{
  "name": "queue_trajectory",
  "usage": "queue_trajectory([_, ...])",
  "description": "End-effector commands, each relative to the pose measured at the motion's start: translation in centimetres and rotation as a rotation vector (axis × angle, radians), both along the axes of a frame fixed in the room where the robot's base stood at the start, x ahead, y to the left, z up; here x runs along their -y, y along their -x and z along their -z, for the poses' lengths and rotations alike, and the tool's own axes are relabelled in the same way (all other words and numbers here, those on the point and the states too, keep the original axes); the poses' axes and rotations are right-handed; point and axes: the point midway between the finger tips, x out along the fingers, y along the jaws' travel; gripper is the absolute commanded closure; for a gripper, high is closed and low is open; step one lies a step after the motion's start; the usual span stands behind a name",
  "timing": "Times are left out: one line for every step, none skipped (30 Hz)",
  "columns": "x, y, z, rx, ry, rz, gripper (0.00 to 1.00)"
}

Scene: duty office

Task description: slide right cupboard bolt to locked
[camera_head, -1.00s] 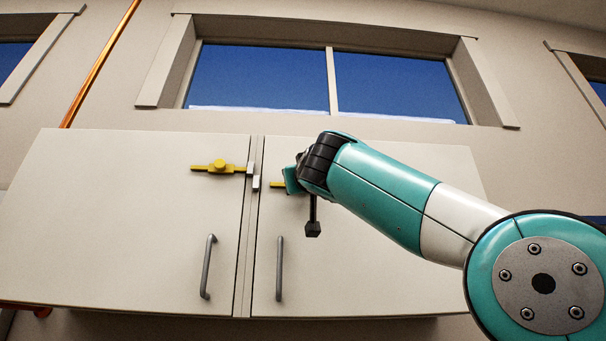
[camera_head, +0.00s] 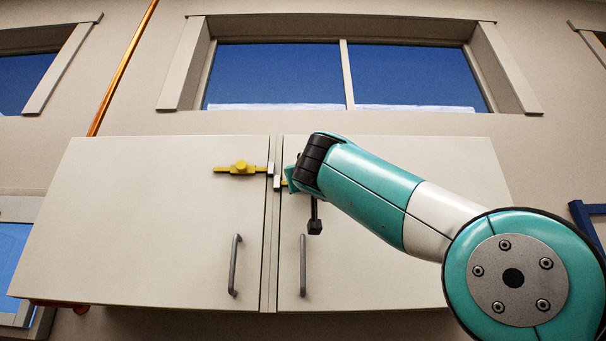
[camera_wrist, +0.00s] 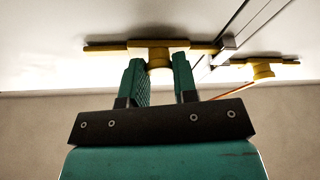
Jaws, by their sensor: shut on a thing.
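The right cupboard bolt, a yellow bar with a round knob (camera_wrist: 158,58), is on the right door. In the wrist view my gripper (camera_wrist: 159,72) has its two green fingers on either side of the knob, shut on it. The bar's tip reaches the grey bracket (camera_wrist: 228,44) by the door gap; how deep it sits inside is hard to tell. In the head view only a short yellow end of the bolt (camera_head: 285,183) shows beside its bracket (camera_head: 277,183); my gripper (camera_head: 293,178) and wrist hide the rest.
The left door has its own yellow bolt (camera_head: 241,168), with its tip at a second bracket (camera_head: 270,168). Grey handles hang on the left door (camera_head: 234,265) and the right door (camera_head: 303,265). Both doors look closed. A window (camera_head: 345,75) is above.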

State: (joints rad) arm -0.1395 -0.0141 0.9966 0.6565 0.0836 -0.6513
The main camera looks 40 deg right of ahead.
Motion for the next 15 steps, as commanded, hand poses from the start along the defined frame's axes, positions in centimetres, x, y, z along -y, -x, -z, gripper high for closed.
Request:
queue_trajectory([-0.17, -0.20, -0.02, -0.002, 0.004, -0.006, 1.00])
queue_trajectory([-0.15, -0.19, -0.02, -0.002, 0.004, -0.006, 1.00])
queue_trajectory([-0.17, -0.20, 0.00, -0.001, 0.005, -0.007, 1.00])
queue_trajectory([-0.19, -0.21, 0.00, -0.002, 0.006, -0.007, 1.00])
queue_trajectory([-0.21, -0.21, 0.00, -0.002, 0.006, -0.007, 1.00])
queue_trajectory([-0.25, -0.24, 0.00, -0.002, 0.005, -0.008, 1.00])
queue_trajectory([-0.27, -0.24, 0.00, -0.001, 0.006, -0.009, 1.00])
queue_trajectory([-0.28, -0.25, 0.00, -0.001, 0.006, -0.009, 0.69])
queue_trajectory([-0.28, -0.25, 0.01, -0.002, 0.005, -0.009, 0.59])
queue_trajectory([-0.28, -0.25, 0.01, -0.002, 0.005, -0.008, 0.52])
queue_trajectory([-0.26, -0.24, 0.02, -0.002, 0.005, -0.008, 0.47])
queue_trajectory([-0.24, -0.23, 0.02, -0.001, 0.005, -0.007, 0.47])
queue_trajectory([-0.21, -0.21, 0.01, -0.001, 0.005, -0.007, 0.47])
queue_trajectory([-0.20, -0.20, 0.01, -0.002, 0.004, -0.006, 0.47])
queue_trajectory([-0.16, -0.17, 0.00, -0.002, 0.004, -0.006, 0.47])
